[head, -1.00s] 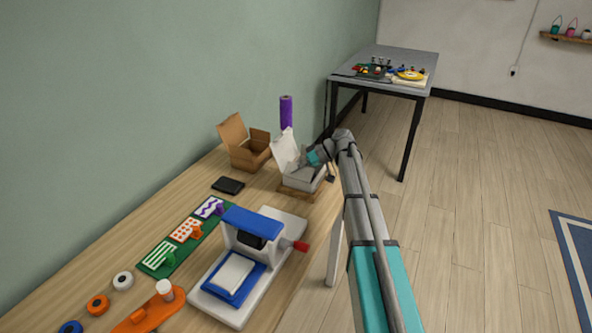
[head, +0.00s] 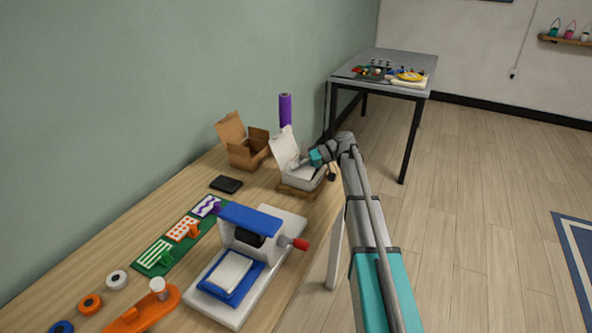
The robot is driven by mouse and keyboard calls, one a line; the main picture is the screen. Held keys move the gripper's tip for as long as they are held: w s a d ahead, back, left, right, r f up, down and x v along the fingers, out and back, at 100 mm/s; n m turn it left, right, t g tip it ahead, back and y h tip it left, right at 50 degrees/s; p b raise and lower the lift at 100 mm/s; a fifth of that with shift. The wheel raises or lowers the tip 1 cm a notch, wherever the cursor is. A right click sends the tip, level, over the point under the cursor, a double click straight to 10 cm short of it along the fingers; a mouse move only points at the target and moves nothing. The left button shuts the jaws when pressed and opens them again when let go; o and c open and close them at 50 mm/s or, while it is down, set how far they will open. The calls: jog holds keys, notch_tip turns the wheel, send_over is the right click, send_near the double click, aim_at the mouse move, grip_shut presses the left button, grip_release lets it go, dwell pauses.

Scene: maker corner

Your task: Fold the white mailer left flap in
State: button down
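The white mailer (head: 298,180) is an open box on a small wooden stand (head: 291,190) at the far end of the workbench. Its lid (head: 284,147) stands up at the back left. My gripper (head: 305,162) reaches in from the right, over the mailer's opening. The wrist and the small picture hide the fingertips, so I cannot tell whether they touch a flap. The mailer's left flap cannot be made out clearly.
A brown open carton (head: 246,152) stands left of the mailer, with a purple roll (head: 285,111) behind. A black flat item (head: 226,184) lies nearer. A blue and white press (head: 247,258) fills the bench front. Bare wood lies between black item and mailer.

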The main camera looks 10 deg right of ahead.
jog(key=c, duration=0.9)
grip_release()
jog(key=shift+o, duration=0.2)
jog(key=shift+r+p, duration=0.2)
jog(key=shift+p, duration=0.3)
jog(key=p, duration=0.1)
jog(key=n+t+h+p, duration=0.1)
jog(key=shift+s+a+r+h+p, duration=0.2)
jog(key=shift+s+r+h+p, duration=0.05)
jog(key=shift+r+h+p, duration=0.1)
jog(key=shift+d+r+n, duration=0.1)
jog(key=shift+d+n, duration=0.05)
jog(key=shift+n, duration=0.15)
jog(key=p+v, duration=0.7)
jog(key=v, duration=0.6)
jog(key=s+a+r+m+h+p, duration=0.2)
jog(key=s+a+r+h+p, duration=0.1)
jog(key=s+p, duration=0.4)
jog(key=s+a+r+m+h+p, duration=0.2)
jog(key=s+a+r+h+p, duration=0.1)
jog(key=s+r+p, duration=0.2)
jog(key=s+a+r+m+h+p, duration=0.2)
jog(key=s+a+r+h+p, duration=0.2)
jog(key=s+p, duration=0.4)
jog(key=shift+s+p, duration=0.4)
jog(key=shift+s, duration=1.75)
